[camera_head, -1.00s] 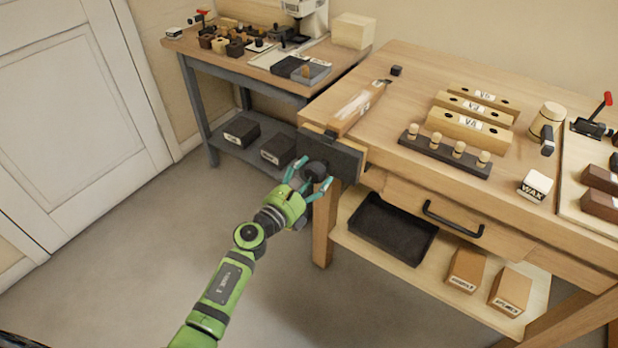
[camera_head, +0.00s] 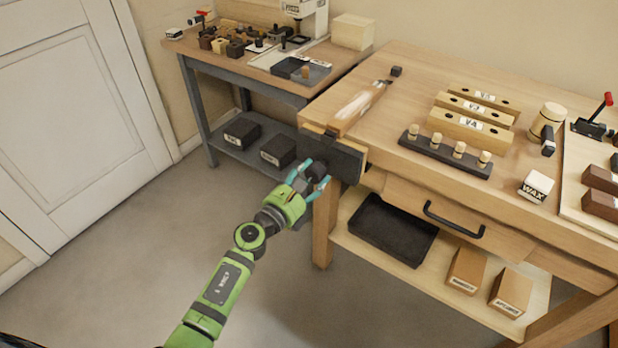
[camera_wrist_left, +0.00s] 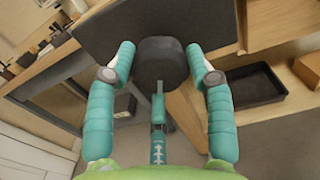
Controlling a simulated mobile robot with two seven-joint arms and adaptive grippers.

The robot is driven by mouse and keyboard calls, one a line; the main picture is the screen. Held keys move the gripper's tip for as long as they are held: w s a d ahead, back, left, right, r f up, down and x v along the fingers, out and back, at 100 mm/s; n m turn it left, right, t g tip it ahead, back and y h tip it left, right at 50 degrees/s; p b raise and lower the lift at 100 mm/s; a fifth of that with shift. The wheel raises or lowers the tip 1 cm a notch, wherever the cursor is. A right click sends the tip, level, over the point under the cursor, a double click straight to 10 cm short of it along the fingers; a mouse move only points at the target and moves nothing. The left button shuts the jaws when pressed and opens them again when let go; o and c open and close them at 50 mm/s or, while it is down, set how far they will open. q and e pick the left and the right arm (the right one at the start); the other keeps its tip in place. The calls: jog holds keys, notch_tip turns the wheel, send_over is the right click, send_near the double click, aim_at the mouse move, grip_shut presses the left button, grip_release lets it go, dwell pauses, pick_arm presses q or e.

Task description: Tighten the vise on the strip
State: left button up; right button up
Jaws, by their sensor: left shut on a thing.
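The vise (camera_head: 340,160) is a dark plate at the front left corner of the workbench. Its round dark knob (camera_wrist_left: 160,62) sticks out toward me and also shows in the head view (camera_head: 316,169). The wooden strip (camera_head: 357,107) with a pale patch lies on the bench top behind the vise, its near end at the jaw. Whether the jaw presses on it cannot be told. My left gripper (camera_head: 309,183) is shut on the knob, with teal fingers on either side of it in the left wrist view (camera_wrist_left: 160,65). My right gripper is not in view.
A drawer with a black handle (camera_head: 455,220) and a lower shelf with a black tray (camera_head: 393,229) are right of the gripper. Labelled wooden blocks (camera_head: 472,122) and a peg rack (camera_head: 445,151) stand on the bench. The floor at left is clear.

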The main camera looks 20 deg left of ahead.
pick_arm(q)
jog(key=shift+m, duration=0.7)
jog(key=o, duration=1)
jog(key=shift+m, duration=0.3)
